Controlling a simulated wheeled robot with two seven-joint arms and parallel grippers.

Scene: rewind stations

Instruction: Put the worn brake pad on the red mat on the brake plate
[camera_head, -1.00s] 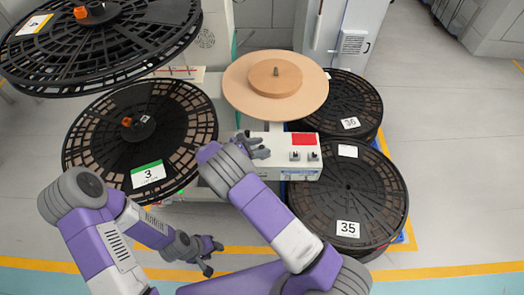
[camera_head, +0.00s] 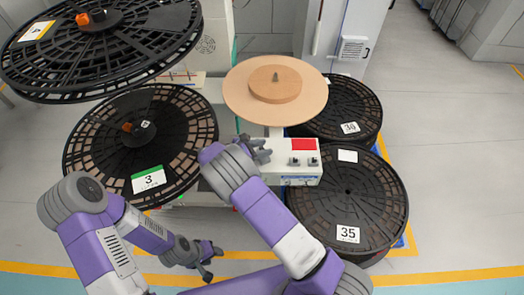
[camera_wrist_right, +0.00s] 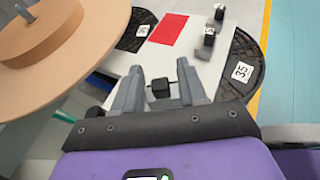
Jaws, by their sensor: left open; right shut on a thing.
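The red mat (camera_head: 303,144) lies on the white top of a box, which I take as the brake plate (camera_head: 281,153); it also shows in the right wrist view (camera_wrist_right: 165,27). My right gripper (camera_head: 264,150) is over the left part of this plate, left of the mat. It is shut on a small black block (camera_wrist_right: 160,88), which I take as the worn brake pad; in the head view the fingers hide it. Two black pieces (camera_head: 296,161) (camera_head: 313,161) stand on the plate in front of the mat. My left gripper (camera_head: 210,263) is open and low at the front, away from the plate.
A tan disc (camera_head: 240,100) on a spindle stands just behind the plate. Reel 3 (camera_head: 85,160) and another reel (camera_head: 60,80) are at the left. The floor at the far right is clear.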

